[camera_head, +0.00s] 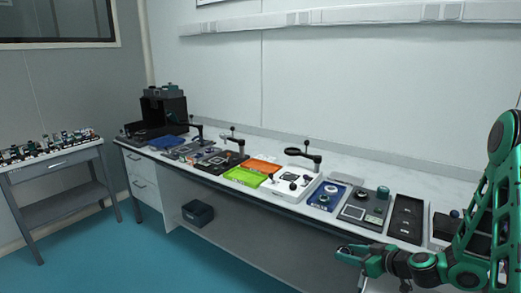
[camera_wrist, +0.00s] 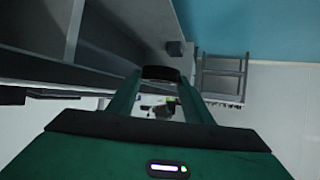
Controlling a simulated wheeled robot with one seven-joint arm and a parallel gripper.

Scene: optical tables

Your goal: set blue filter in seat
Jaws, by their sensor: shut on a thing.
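My gripper (camera_head: 347,252) is at the lower right in the head view, in front of the bench and below its top. In the wrist view, my gripper (camera_wrist: 161,85) is shut on a dark, short, round-edged piece (camera_wrist: 160,73) between its fingertips. It is seen edge-on and appears to be the blue filter, but no blue shows. The seat cannot be made out for certain among the bench fixtures. These include a white tray (camera_head: 284,193) with small parts, a blue tray (camera_head: 318,202) with a white ring, and a grey plate (camera_head: 350,213) with round parts.
The long bench also bears a green tray (camera_head: 243,177), an orange tray (camera_head: 263,165) and a black compartment tray (camera_head: 406,218). Upright stands with arms rise behind the trays. A side table (camera_head: 50,160) with several small items stands at the left. Blue floor between is clear.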

